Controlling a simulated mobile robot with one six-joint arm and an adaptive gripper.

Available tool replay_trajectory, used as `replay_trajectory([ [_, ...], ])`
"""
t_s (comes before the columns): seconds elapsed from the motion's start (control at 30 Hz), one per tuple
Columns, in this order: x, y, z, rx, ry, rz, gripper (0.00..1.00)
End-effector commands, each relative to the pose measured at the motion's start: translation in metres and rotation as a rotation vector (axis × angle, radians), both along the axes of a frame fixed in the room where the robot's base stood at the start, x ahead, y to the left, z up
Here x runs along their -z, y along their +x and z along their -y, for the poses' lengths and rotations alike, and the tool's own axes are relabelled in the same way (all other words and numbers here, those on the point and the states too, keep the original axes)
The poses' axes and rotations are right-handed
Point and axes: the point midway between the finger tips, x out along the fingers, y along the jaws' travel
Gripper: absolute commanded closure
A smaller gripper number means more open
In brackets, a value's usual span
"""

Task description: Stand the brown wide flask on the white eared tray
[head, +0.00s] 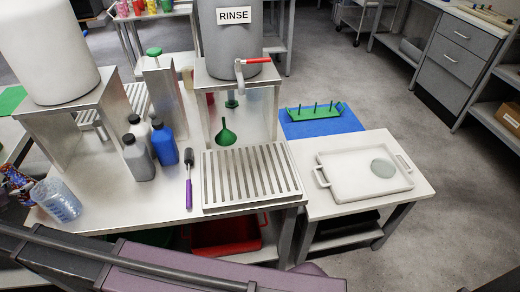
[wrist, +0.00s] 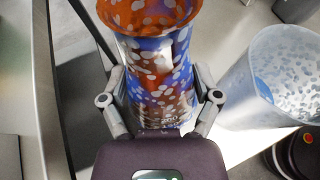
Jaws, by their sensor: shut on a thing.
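My gripper (wrist: 165,112) is shut on a wide-mouthed speckled flask (wrist: 160,60). The flask is orange-brown and blue with white spots, has a flared rim, and sits between the two fingers. In the head view the speckled flask (head: 16,182) shows at the left edge, partly cut off, near the left end of the bench. The white eared tray (head: 345,190) lies on a low side table at the right, with a handle at each end. A flat grey-green disc (head: 383,168) lies in it towards the right; the rest of its floor is bare.
A clear, blue-marked beaker (head: 58,201) stands close beside the flask, also in the wrist view (wrist: 272,82).

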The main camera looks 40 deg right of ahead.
Motion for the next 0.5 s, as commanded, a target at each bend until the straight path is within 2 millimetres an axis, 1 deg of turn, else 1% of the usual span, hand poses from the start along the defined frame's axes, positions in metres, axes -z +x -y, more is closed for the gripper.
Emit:
replay_trajectory([
  [0.03, -0.012, 0.000, 0.000, 0.000, 0.000, 0.000, 0.80],
  [0.5, -0.066, 0.000, 0.000, 0.000, 0.000, 0.000, 0.80],
])
